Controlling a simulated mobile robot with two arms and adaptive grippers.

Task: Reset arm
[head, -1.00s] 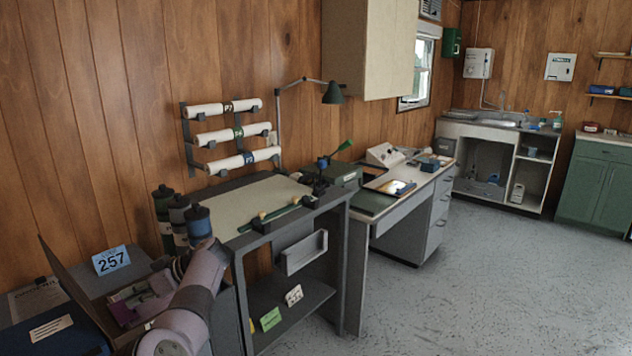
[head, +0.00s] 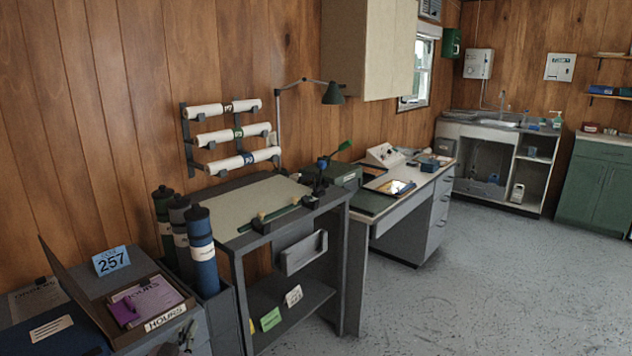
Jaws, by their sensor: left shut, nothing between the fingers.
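My left gripper (head: 188,338) shows small and dark at the bottom left edge of the head view. Its fingers are shut with nothing between them. Most of my left arm is out of the picture. My right gripper is not in view.
A drafting table (head: 262,205) and a desk (head: 400,208) follow. The floor (head: 470,290) at right is clear.

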